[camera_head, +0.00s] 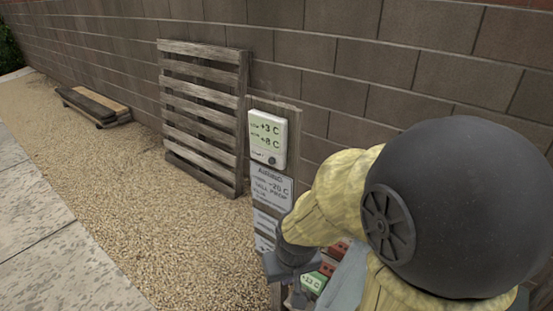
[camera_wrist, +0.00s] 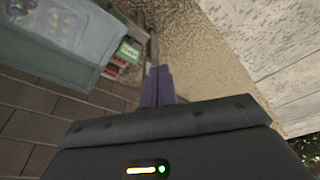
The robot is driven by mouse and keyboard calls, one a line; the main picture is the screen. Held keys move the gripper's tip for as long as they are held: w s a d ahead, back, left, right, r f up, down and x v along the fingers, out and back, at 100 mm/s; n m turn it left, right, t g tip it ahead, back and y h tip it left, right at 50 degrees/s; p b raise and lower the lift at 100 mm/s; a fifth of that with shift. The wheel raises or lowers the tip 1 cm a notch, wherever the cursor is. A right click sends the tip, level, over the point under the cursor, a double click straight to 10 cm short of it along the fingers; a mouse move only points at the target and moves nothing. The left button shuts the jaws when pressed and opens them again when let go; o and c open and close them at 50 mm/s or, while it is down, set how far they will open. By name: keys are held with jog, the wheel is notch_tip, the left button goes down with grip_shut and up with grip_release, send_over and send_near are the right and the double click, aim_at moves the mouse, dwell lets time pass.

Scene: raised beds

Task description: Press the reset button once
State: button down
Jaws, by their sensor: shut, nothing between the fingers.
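The white thermometer unit (camera_head: 267,138) is mounted upright on a wooden post in the head view. Its green display reads +3 C over +8 C. A small dark round button (camera_head: 272,160) sits at its lower right, beside a small label too small to read surely. My gripper (camera_wrist: 158,72) shows in the wrist view with its two fingers together and nothing between them. In the head view my arm's end is low, below and to the right of the unit, apart from it. The fingertips cannot be made out there. The unit is not recognisable in the wrist view.
A written sign (camera_head: 272,188) hangs below the unit. A green-faced unit (camera_head: 313,282) and red items stand low near my arm; a green-faced one shows by a grey-blue container (camera_wrist: 60,35). A slatted pallet (camera_head: 203,110) leans on the block wall.

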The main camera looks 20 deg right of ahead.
aim_at(272, 161)
jog(key=shift+s+a, duration=0.1)
jog(key=shift+s, duration=0.05)
jog(key=w+a+r+n+t+p, duration=0.1)
jog(key=w+r+n+t+p, duration=0.1)
jog(key=w+t+p, duration=0.2)
jog(key=w+a+r+n+t+h+p, duration=0.1)
jog(key=w+r+n+t+p, duration=0.1)
jog(key=w+t+p, duration=0.3)
jog(key=w+a+r+n+t+h+p, duration=0.1)
jog(key=w+r+n+t+p, duration=0.2)
jog(key=w+p, duration=0.6)
jog(key=w+n+t, duration=0.1)
jog(key=w+t, duration=0.1)
jog(key=w, duration=0.5)
jog(key=shift+a, duration=0.35)
jog(key=shift+w+d+r, duration=0.1)
jog(key=shift+w, duration=0.05)
jog(key=w+d, duration=0.5)
jog(key=d, duration=0.2)
jog(key=shift+p, duration=0.35)
